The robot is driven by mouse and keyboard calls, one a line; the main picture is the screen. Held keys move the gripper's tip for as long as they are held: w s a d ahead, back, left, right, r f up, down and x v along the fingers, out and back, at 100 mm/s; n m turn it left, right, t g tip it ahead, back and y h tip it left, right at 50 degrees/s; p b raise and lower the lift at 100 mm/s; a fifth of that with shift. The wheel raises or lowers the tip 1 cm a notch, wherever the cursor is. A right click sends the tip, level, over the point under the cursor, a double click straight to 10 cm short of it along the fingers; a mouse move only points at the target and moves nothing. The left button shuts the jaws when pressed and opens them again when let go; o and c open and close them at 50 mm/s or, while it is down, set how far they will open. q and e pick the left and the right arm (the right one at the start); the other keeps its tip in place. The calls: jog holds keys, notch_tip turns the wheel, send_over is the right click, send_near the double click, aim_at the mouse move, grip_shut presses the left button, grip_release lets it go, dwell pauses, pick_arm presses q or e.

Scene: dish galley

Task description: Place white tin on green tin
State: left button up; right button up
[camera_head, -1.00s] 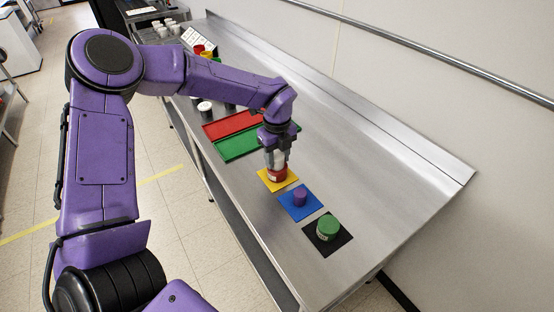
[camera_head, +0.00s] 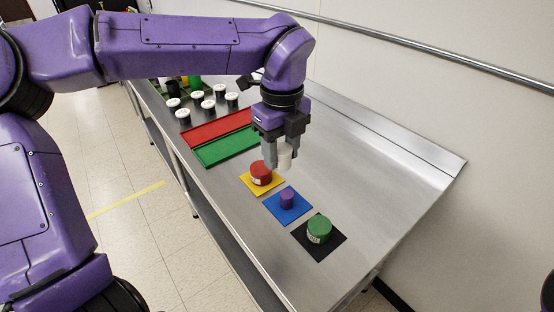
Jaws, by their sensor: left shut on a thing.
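My left gripper (camera_head: 279,160) is shut on the white tin (camera_head: 285,158), which is partly hidden by the fingers. It holds the tin above and slightly right of a red tin (camera_head: 260,174), which stands on a yellow mat (camera_head: 273,187). The green tin (camera_head: 319,228) stands upright on a black mat (camera_head: 328,250) nearer the front end of the counter, with nothing on its top. My right gripper is not in view.
A small purple piece (camera_head: 287,198) stands on a blue mat (camera_head: 298,213) between the yellow and black mats. Red (camera_head: 215,127) and green (camera_head: 229,149) trays lie behind, with several white-lidded jars (camera_head: 183,116) beyond. The counter's right side is clear.

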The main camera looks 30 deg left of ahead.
pick_arm(q)
jog(key=s+d, duration=1.4)
jog(key=p, duration=0.5)
send_over(320, 224)
jog(key=f, duration=0.8)
jog(key=shift+s+f, duration=0.2)
jog(key=shift+f, duration=0.2)
notch_tip(320, 224, down, 3)
jog(key=shift+w+r, duration=0.1)
jog(key=shift+w, duration=0.05)
jog(key=shift+f, duration=0.45)
